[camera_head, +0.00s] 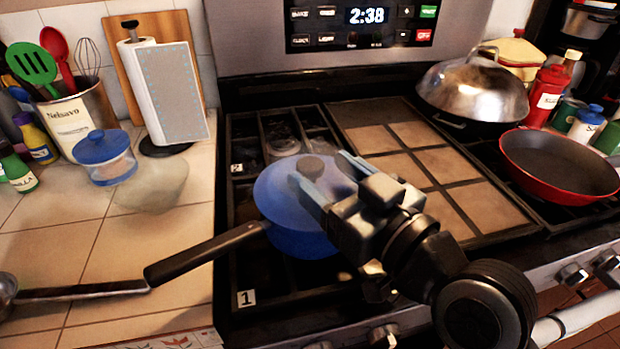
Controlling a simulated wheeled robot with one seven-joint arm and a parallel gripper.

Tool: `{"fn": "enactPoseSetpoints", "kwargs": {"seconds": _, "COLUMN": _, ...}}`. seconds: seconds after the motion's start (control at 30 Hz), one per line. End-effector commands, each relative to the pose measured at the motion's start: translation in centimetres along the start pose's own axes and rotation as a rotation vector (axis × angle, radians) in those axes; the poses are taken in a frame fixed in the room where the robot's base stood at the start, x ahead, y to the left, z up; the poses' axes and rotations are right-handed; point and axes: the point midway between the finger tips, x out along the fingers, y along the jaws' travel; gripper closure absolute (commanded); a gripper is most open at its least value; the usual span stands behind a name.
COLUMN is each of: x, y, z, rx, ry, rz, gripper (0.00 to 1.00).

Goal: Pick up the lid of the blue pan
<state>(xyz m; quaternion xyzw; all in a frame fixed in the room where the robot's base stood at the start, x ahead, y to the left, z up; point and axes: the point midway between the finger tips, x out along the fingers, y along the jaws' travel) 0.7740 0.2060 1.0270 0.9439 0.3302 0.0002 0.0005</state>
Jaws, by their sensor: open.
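The blue pan (300,239) stands on the left front burner of the stove, with its black handle (205,254) pointing left over the tiled counter. Its blue lid (272,190) lies on top and has a dark round knob (311,167). My gripper (322,172) reaches in from the lower right over the lid. Its two fingers are apart, one to the left of and below the knob, the other to the right of and above it. The knob shows between the fingertips; I cannot tell whether they touch it. My gripper hides the lid's right side.
A red pan (560,165) and a domed metal lid (473,88) stand on the stove's right side. The flat griddle (440,165) lies right of the blue pan. A paper towel roll (145,90), a blue-lidded jar (104,158) and a utensil crock (75,118) stand on the left counter.

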Motion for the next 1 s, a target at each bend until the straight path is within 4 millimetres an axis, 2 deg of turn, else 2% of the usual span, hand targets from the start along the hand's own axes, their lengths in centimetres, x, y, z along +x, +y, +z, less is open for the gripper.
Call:
{"fn": "enactPoseSetpoints", "kwargs": {"seconds": 0.1, "x": 1.9, "y": -0.2, "z": -0.3, "rx": 0.001, "ry": 0.0, "rz": -0.002, "gripper": 0.32}}
{"fn": "enactPoseSetpoints", "kwargs": {"seconds": 0.23, "x": 3.3, "y": -0.2, "z": -0.2, "rx": 0.001, "ry": 0.0, "rz": 0.001, "gripper": 0.32}}
{"fn": "enactPoseSetpoints", "kwargs": {"seconds": 0.53, "x": 3.8, "y": -0.2, "z": 0.0, "rx": 0.002, "ry": 0.0, "rz": 0.002, "gripper": 0.32}}
{"fn": "enactPoseSetpoints", "kwargs": {"seconds": 1.0, "x": 3.8, "y": -0.1, "z": 0.0, "rx": 0.002, "ry": 0.0, "rz": 0.002, "gripper": 0.76}}
